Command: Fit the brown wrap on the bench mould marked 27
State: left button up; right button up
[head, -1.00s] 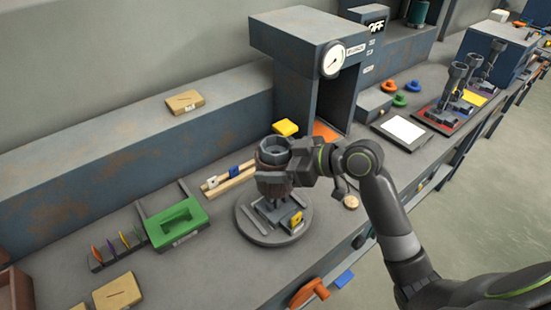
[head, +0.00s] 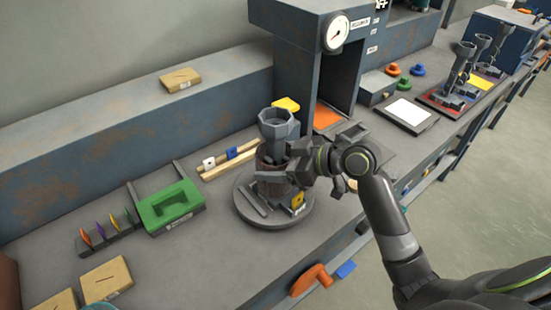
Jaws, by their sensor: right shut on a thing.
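The grey mould (head: 277,127) stands upright on the round turntable (head: 262,218) on the bench, its flared top clear. The brown wrap (head: 269,183) sits around the mould's lower body, close above its base. My right gripper (head: 297,165) is shut on the wrap's right side and hides part of it. A yellow tag (head: 298,200) is at the mould's foot; its number is too small to read. My left gripper is out of view.
An oven with a gauge (head: 336,33) and an orange floor (head: 326,115) stands behind. A green tool (head: 170,207) lies left, with wooden rails (head: 228,163) between. Several similar moulds (head: 465,60) stand far right. An orange handle (head: 312,280) juts from the bench front.

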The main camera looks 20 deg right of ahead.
jog(key=shift+f, duration=0.2)
dwell(0.6)
jog(key=o, duration=1)
jog(key=shift+s+d, duration=0.1)
jog(key=shift+d, duration=0.05)
jog(key=v, duration=1.7)
dwell(0.3)
